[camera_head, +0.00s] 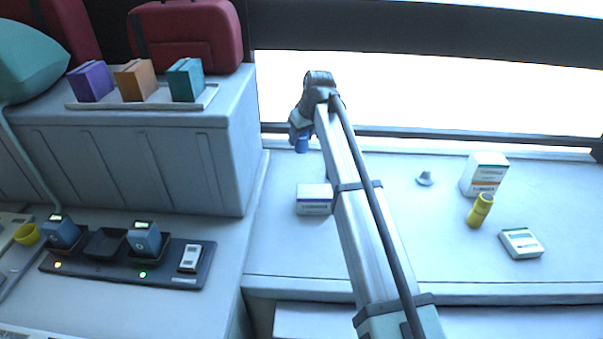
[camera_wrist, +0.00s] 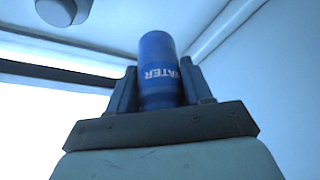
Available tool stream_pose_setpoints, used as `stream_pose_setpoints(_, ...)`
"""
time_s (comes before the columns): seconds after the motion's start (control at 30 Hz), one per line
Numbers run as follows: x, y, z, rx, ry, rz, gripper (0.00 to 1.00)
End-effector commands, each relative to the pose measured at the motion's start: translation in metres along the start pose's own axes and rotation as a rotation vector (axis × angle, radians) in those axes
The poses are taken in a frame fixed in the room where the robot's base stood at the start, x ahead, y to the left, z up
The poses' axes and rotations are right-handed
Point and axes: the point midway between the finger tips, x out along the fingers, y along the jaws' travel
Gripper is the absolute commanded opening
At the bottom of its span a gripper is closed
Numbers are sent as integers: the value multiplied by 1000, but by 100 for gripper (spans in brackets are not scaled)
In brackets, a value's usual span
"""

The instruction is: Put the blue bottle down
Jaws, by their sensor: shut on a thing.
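The blue bottle (camera_wrist: 160,75) has white "WATER" lettering and stands between the two fingers of my gripper (camera_wrist: 160,88) in the wrist view. My gripper is shut on it. In the head view my gripper (camera_head: 301,132) is at the far end of my arm, near the window side of the counter, and a small part of the blue bottle (camera_head: 302,145) shows below it. Whether the bottle's base touches the counter (camera_head: 400,240) cannot be told.
A white box (camera_head: 314,199) lies near my arm's left side. To the right are a small grey cone (camera_head: 425,179), a tall white box (camera_head: 484,174), a yellow bottle (camera_head: 480,210) and a flat white device (camera_head: 521,243). A grey cabinet (camera_head: 180,165) rises at left.

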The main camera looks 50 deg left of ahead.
Motion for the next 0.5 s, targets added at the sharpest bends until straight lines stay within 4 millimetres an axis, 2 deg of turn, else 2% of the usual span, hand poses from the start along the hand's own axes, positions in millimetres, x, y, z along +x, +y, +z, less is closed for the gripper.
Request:
stream_pose_setpoints(0.4, 52, 0, 22, 1, -1, 0, 14)
stream_pose_setpoints(0.5, 58, 0, 24, 1, 1, 0, 14)
